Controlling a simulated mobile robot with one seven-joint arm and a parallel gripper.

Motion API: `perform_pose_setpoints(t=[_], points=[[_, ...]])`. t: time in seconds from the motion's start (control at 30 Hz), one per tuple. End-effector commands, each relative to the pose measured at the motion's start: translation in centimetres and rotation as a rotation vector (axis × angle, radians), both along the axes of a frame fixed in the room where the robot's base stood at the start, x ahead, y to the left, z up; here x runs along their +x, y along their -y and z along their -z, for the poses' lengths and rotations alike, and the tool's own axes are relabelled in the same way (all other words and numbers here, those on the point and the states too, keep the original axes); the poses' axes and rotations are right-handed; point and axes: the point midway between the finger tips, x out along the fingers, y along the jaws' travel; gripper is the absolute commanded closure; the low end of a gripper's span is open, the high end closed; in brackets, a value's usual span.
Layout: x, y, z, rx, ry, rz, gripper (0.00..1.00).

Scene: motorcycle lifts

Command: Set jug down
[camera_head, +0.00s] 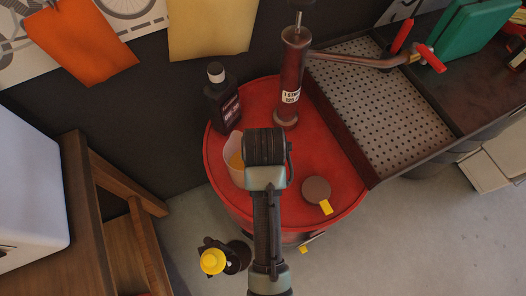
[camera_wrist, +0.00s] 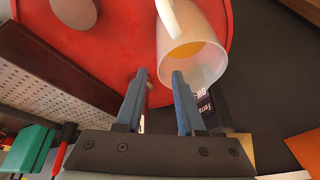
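The jug is a translucent white cup with yellow liquid inside. In the wrist view the jug (camera_wrist: 205,62) shows at upper right, its handle pointing up the picture. In the head view the jug (camera_head: 233,158) is at the left side of the red drum top (camera_head: 325,165), partly hidden by my arm. It appears to stand upright on the drum. My gripper (camera_wrist: 158,75) has its two blue-grey fingers apart, with nothing held between them. The right finger overlaps the jug's edge in the picture; I cannot tell whether they touch. In the head view the fingertips are hidden.
A dark oil bottle (camera_head: 222,98) stands behind the jug. A round brown disc (camera_head: 316,189) with a yellow tag lies right of my arm. A perforated tray (camera_head: 380,100) adjoins the drum.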

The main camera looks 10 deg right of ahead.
Motion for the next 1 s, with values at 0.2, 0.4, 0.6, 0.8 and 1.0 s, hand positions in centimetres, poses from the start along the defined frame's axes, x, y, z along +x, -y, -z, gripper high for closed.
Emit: perform_pose_setpoints(t=[0.2, 0.4, 0.6, 0.8, 1.0], points=[[-1.0, -0.1, -2.7, 0.0, 0.001, 0.0, 0.62], [-1.4, -0.1, -3.5, 0.001, -0.001, 0.001, 0.62], [1.4, 0.0, -6.9, -0.021, 0.132, -0.018, 0.62], [9.1, -0.3, -22.5, -0.107, 0.657, -0.084, 0.62], [9.2, -1.8, -42.9, -0.208, 1.259, -0.13, 0.62]])
